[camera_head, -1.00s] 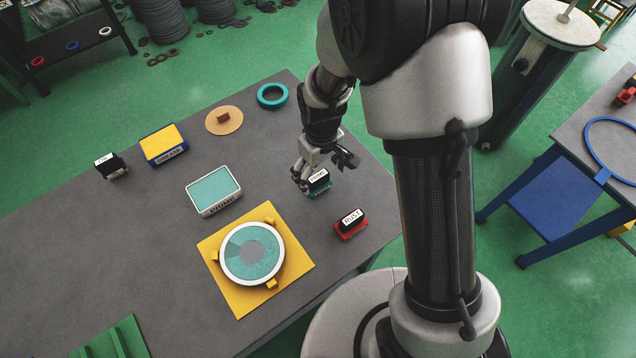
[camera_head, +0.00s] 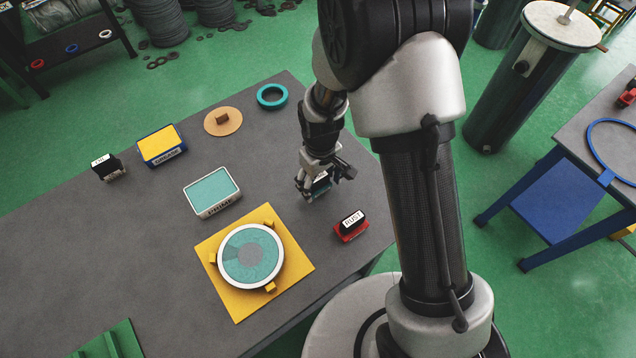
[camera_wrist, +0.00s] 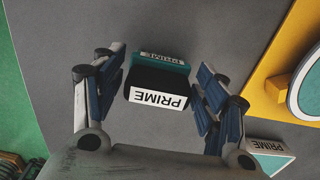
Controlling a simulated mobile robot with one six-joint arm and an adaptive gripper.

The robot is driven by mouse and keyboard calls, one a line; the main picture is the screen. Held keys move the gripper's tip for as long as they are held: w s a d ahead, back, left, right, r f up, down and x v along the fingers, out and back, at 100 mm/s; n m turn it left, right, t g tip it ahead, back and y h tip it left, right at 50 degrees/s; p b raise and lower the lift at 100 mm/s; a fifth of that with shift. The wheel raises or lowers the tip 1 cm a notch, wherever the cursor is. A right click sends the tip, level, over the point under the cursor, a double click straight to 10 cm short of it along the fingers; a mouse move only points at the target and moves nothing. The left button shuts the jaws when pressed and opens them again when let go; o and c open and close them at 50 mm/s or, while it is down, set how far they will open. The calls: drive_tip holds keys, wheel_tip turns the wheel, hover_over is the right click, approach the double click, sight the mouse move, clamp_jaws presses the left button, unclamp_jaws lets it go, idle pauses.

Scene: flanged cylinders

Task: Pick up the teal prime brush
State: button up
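The teal prime brush (camera_wrist: 160,87) has a black top block with a white PRIME label and a teal base. In the wrist view it stands between the two blue-padded fingers of my gripper (camera_wrist: 158,92), with a gap on each side. In the head view my gripper (camera_head: 314,190) is down around the brush (camera_head: 321,187), which is mostly hidden by the fingers. The gripper is open. The brush rests on the grey table (camera_head: 120,240).
A red RUST brush (camera_head: 350,226) stands nearby to the lower right. A teal PRIME pad (camera_head: 211,190) and a yellow plate (camera_head: 225,290) with a round disc (camera_head: 251,256) lie to the left. A teal ring (camera_head: 272,96) and a tan disc (camera_head: 224,121) lie farther back.

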sight(320, 179)
drive_tip(key=c, duration=0.9)
wheel_tip(320, 179, up, 20)
drive_tip(key=p, duration=0.4)
drive_tip(key=shift+p, duration=0.4)
drive_tip(key=o, duration=0.6)
drive_tip(key=c, duration=0.3)
